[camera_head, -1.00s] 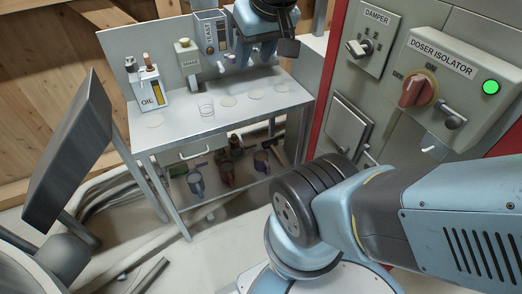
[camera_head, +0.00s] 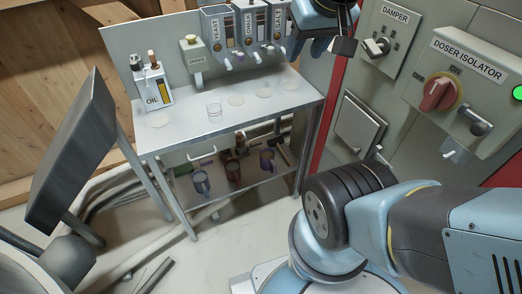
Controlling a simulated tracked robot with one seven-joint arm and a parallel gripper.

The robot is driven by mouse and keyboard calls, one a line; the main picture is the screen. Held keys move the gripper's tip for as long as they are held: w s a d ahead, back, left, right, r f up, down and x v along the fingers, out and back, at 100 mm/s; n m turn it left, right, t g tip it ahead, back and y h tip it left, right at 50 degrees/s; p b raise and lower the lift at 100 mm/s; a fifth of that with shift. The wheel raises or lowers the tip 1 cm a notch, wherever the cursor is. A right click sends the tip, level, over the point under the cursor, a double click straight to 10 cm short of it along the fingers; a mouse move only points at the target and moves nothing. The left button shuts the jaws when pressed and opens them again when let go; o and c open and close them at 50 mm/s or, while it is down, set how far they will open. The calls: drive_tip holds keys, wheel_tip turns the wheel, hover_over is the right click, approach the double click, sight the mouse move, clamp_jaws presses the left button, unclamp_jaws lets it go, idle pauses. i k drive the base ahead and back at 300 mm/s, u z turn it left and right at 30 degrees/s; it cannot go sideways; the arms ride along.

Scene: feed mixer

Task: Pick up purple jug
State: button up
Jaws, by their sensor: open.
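The purple jug (camera_head: 267,161) appears to be the rightmost of three jugs on the lower shelf of the metal table. It is small and dim in the shade under the tabletop, but its purplish colour shows. A reddish jug (camera_head: 233,172) and a grey-blue jug (camera_head: 201,183) stand to its left. My gripper (camera_head: 312,48) is at the top of the view, beside the dispensers and well above the shelf. It is open and apart from the jugs. Its fingertips are only partly clear.
The tabletop lies over the jugs. A red-edged control cabinet (camera_head: 395,85) stands at right, a dark slanted panel (camera_head: 75,150) at left.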

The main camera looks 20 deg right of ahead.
sight(268, 162)
drive_tip(key=u, duration=0.05)
drive_tip(key=k, duration=1.25)
drive_tip(key=u, duration=0.65)
drive_tip(key=i, duration=1)
drive_tip(key=z, duration=0.05)
